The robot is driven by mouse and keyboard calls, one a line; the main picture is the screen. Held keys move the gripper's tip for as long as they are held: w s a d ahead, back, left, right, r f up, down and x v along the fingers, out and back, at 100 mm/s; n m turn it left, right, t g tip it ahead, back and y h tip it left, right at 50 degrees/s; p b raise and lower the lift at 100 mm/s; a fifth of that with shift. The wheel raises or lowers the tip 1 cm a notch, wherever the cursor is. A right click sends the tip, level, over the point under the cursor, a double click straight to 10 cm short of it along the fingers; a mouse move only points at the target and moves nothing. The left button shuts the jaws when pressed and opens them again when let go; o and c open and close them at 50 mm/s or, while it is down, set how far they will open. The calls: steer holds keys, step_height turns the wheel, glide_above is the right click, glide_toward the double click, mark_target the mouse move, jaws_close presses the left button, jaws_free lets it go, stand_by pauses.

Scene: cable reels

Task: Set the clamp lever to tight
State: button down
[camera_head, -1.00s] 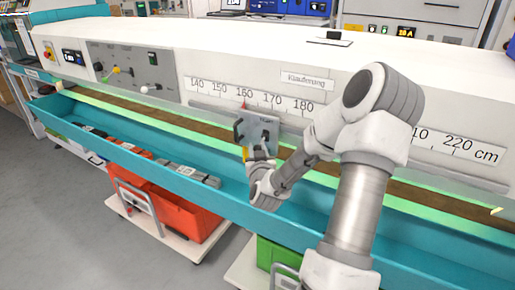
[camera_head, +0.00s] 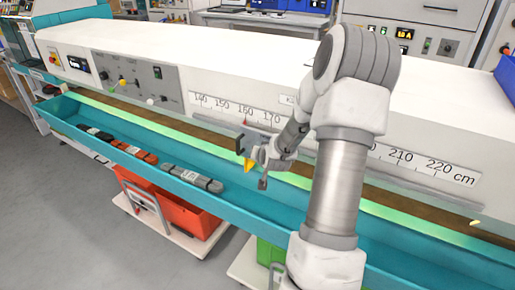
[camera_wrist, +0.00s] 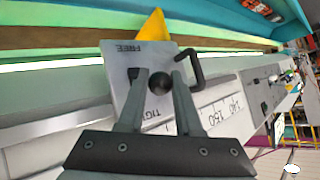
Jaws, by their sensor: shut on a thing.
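The clamp is a grey plate (camera_wrist: 120,85) with the words FREE and TIGHT, a yellow pointer (camera_wrist: 150,28) and a dark bent handle (camera_wrist: 192,70). In the head view the clamp (camera_head: 241,143) sits on the machine's front near the 160 mark, partly hidden by my wrist. The clamp lever's dark round knob (camera_wrist: 160,84) lies between the fingertips of my gripper (camera_wrist: 160,76), which is shut on it. The knob appears between the two words. The lever's shaft is hidden behind the knob, so its exact setting is unclear.
A printed centimetre scale (camera_head: 420,163) runs along the white machine. A teal trough (camera_head: 110,150) below it holds several cable bundles (camera_head: 187,180). A control panel (camera_head: 135,80) is at the left. An orange crate (camera_head: 180,208) stands on a trolley underneath.

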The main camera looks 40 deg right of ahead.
steer(key=shift+r+y+p, duration=0.3)
steer(key=shift+y+p, duration=0.1)
steer(key=shift+p, duration=0.35)
steer(key=shift+w+g, duration=0.1)
steer(key=shift+g, duration=0.2)
steer(key=c, duration=0.6)
jaws_free()
steer(key=shift+d, duration=0.1)
steer(key=p+v, duration=0.5)
steer(key=v, duration=1.2)
steer(key=shift+p, duration=0.3)
